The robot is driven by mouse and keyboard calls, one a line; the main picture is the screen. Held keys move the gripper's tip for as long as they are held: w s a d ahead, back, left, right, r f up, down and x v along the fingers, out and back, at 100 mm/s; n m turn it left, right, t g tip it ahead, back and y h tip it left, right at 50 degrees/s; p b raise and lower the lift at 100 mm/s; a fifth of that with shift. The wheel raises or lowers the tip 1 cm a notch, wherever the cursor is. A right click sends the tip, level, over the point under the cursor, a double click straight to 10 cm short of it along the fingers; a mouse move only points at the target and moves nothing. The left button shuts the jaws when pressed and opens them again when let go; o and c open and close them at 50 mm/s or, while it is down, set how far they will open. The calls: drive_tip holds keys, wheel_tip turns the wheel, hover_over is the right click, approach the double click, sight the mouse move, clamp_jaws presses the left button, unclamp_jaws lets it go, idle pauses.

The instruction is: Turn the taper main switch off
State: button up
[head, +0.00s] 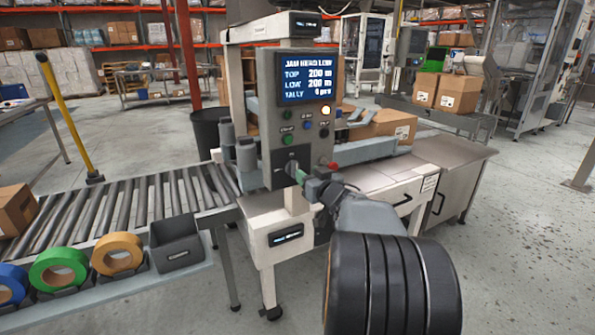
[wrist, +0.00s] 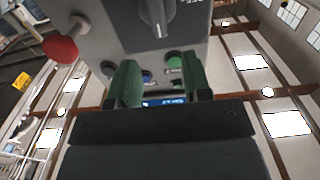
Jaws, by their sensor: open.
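The control panel (head: 274,130) of the taper is a grey box under a lit screen. A grey rotary switch knob (wrist: 157,14) sits on the panel face at the top of the wrist view, its bar roughly upright in that picture; its label is only partly visible. In the head view my gripper covers the knob's area. My gripper (wrist: 160,72) has green fingers, open and empty, with the knob beyond their tips. In the head view my gripper (head: 297,173) is at the panel's lower part. I cannot tell whether it touches the panel.
A red mushroom button (wrist: 60,48) stands out beside the fingers; it also shows in the head view (head: 333,165). A green button (wrist: 174,60) and a blue one (wrist: 147,76) lie close. A roller conveyor (head: 130,205) and tape rolls (head: 118,254) are left. Floor at right is clear.

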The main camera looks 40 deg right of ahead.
sight(297, 165)
drive_tip(key=shift+w+d+b, duration=0.25)
drive_tip(key=shift+w, duration=1.5)
drive_tip(key=shift+w+d+b, duration=0.2)
drive_tip(key=shift+w+b, duration=0.05)
drive_tip(key=shift+w, duration=1.45)
drive_tip(key=shift+c, duration=0.2)
clamp_jaws()
